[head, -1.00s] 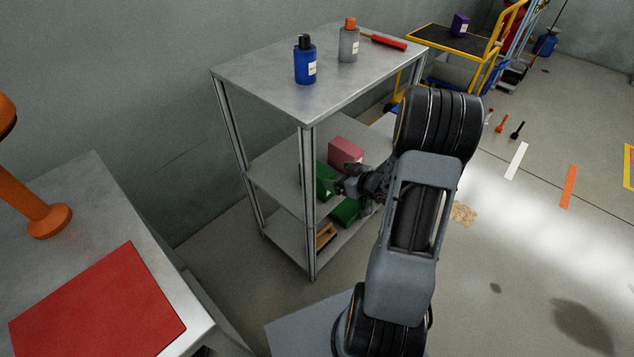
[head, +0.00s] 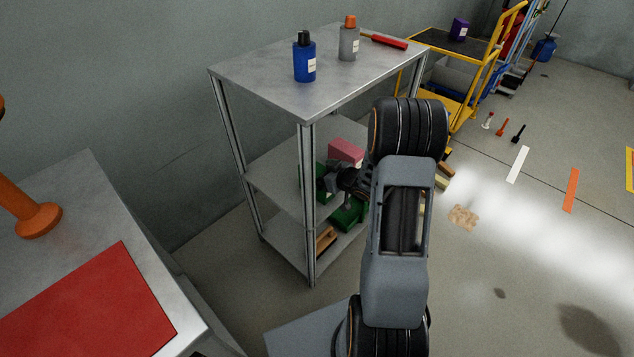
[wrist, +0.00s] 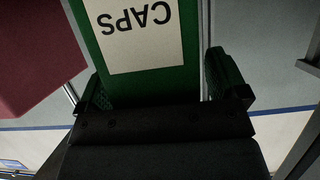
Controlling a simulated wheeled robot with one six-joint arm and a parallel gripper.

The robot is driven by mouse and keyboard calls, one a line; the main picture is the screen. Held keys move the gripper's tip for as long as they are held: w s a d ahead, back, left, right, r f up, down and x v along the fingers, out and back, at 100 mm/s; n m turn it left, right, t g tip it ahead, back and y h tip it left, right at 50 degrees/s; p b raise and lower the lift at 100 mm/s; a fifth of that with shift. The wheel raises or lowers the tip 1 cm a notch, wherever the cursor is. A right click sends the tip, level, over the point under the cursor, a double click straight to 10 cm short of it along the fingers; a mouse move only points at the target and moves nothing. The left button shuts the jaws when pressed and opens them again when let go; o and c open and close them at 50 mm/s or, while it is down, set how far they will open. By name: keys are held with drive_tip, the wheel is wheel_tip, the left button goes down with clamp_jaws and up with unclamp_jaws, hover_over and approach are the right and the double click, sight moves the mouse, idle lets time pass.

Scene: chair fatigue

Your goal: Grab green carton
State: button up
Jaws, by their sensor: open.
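The green carton (head: 320,180) stands on the middle shelf of the grey rack, partly hidden by my gripper and a rack post. In the wrist view the green carton (wrist: 193,45) fills the centre, with a pale label reading CAPS upside down. My gripper (head: 338,178) is at the carton in the head view. In the wrist view my gripper (wrist: 160,85) is open, with one finger on each side of the carton. A gap shows on the right side; contact on the left cannot be told.
A pink box (head: 346,152) is beside the carton; it is close to the left finger in the wrist view (wrist: 35,55). A green bin (head: 350,213) sits lower. The rack's top (head: 290,85) holds a blue bottle (head: 304,60) and a grey bottle (head: 348,42).

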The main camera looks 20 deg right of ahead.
drive_tip(key=shift+c, duration=0.2)
drive_tip(key=c, duration=1.5)
drive_tip(key=shift+r, duration=0.1)
